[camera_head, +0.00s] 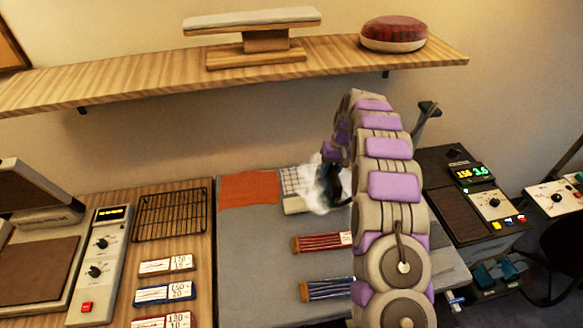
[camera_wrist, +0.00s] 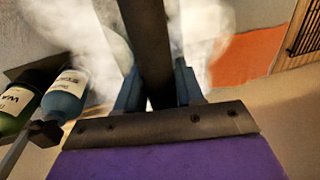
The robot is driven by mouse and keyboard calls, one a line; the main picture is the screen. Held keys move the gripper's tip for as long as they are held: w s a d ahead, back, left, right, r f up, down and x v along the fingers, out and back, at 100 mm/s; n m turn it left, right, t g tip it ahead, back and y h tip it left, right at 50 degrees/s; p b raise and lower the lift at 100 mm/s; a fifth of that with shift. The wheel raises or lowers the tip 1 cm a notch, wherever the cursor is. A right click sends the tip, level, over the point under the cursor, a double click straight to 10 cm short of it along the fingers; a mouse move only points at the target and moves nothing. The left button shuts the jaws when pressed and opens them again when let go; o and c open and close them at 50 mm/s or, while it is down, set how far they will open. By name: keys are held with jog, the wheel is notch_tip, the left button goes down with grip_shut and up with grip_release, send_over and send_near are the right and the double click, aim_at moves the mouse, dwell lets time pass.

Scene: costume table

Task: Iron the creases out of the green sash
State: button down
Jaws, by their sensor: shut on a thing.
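My gripper (camera_wrist: 158,92) has its two blue fingers shut on a dark bar (camera_wrist: 148,35), which looks like an iron's handle. White steam rises around it in both views. In the head view my gripper (camera_head: 334,192) is low over the back of the grey padded board (camera_head: 255,265), partly hidden by steam and my arm. I cannot make out the iron's soleplate. No green sash can be made out; steam and my arm cover part of the board. An orange cloth (camera_head: 249,188) lies flat at the board's back left.
A checked pale block (camera_head: 291,186) sits beside the steam. Red (camera_head: 318,243) and blue (camera_head: 325,290) striped bundles lie on the board. A wire rack (camera_head: 170,214) is left, a control unit (camera_head: 490,200) right. Bottles (camera_wrist: 66,92) show in the wrist view. A shelf (camera_head: 150,82) runs above.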

jog(key=shift+a+r, duration=0.2)
jog(key=shift+r, duration=0.8)
jog(key=shift+d+r, duration=0.1)
jog(key=shift+r, duration=0.35)
